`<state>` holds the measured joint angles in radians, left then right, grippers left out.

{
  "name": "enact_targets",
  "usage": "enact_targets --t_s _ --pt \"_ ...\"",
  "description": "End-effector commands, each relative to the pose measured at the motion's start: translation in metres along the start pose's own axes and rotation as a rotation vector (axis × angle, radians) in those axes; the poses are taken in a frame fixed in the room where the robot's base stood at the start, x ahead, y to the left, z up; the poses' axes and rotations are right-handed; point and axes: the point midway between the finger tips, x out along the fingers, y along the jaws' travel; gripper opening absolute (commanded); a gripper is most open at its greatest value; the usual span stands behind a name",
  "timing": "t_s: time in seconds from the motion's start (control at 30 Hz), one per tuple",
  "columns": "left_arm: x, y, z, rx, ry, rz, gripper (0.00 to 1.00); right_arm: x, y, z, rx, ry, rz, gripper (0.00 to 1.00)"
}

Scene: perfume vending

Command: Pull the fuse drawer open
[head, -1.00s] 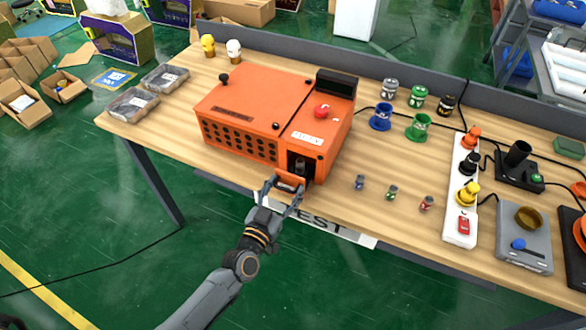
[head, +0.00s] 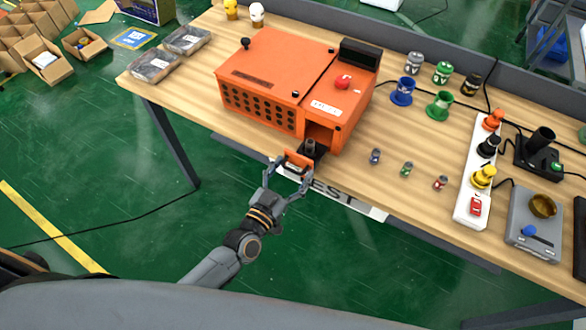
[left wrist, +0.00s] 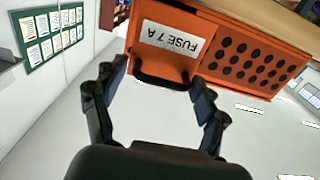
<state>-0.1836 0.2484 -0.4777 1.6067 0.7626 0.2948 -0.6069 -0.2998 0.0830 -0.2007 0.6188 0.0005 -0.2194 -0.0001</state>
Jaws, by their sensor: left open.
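The orange fuse machine (head: 262,80) stands on the wooden table. Its fuse drawer (head: 297,160) sticks out past the table's front edge, leaving a dark opening (head: 318,134) in the machine. A dark cylindrical fuse (head: 310,147) stands in the drawer. In the left wrist view the drawer front (left wrist: 172,42) carries a label "FUSE 7 A" and a black handle (left wrist: 160,82). My left gripper (head: 291,171) is open at the drawer front, its fingers on either side of the handle; contact cannot be told. It also shows in the left wrist view (left wrist: 160,80). My right gripper is not in view.
Three small fuses (head: 407,169) stand on the table right of the drawer. Coloured cups (head: 438,105) stand behind them.

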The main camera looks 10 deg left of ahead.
Motion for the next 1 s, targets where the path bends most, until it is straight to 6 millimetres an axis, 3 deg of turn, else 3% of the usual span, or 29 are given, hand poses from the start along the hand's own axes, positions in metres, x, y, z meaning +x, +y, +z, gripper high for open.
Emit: enact_targets --t_s 0.53,0.7,1.0 --pt "-0.102 0.001 0.001 0.000 -0.005 0.002 0.73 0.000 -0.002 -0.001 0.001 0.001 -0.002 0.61" --pt "-0.115 0.001 0.000 0.000 -0.002 0.002 0.73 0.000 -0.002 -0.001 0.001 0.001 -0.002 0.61" --pt "-0.116 0.001 0.000 0.000 -0.001 0.002 0.73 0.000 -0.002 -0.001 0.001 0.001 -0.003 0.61"
